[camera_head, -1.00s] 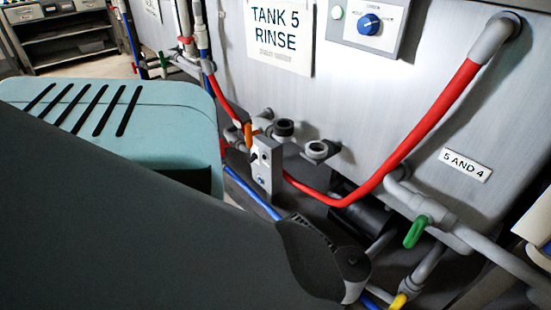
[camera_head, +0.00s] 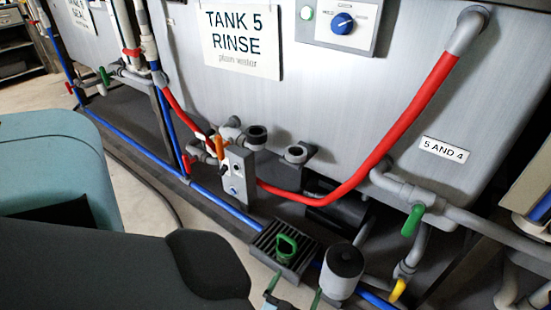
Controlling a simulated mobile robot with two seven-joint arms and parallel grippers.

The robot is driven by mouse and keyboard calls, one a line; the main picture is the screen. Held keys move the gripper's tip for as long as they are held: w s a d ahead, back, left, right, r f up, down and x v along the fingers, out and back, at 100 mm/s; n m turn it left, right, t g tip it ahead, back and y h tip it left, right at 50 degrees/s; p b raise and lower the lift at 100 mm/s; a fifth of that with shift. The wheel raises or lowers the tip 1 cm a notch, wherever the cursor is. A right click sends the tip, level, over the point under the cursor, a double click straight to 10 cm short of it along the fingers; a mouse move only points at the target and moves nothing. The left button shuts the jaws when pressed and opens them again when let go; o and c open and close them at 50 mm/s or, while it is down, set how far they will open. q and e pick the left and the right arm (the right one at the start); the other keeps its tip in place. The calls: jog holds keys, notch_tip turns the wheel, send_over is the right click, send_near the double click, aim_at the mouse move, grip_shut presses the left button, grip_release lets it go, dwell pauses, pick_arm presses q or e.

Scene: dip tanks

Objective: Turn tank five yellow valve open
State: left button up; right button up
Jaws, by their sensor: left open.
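The yellow valve handle (camera_head: 397,290) is small and sits low on a grey pipe at the lower right, below the green valve handle (camera_head: 412,220). The tank 5 sign (camera_head: 240,42) hangs on the grey tank (camera_head: 330,100) above. My left gripper (camera_head: 294,292) appears at the bottom edge, with two greenish fingertips apart and nothing seen between them. It is left of the yellow handle and apart from it in the picture. Most of this gripper is cut off by the frame. My right gripper is not in view.
A red hose (camera_head: 400,130) curves down the tank front. A grey cylinder with a dark top (camera_head: 341,275) stands between my left gripper and the yellow handle. A green looped object (camera_head: 287,245) rests on a dark grate (camera_head: 265,243). Blue pipe (camera_head: 130,150) runs along the floor.

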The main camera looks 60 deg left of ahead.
pick_arm(q)
jog(key=shift+s+a, duration=0.6)
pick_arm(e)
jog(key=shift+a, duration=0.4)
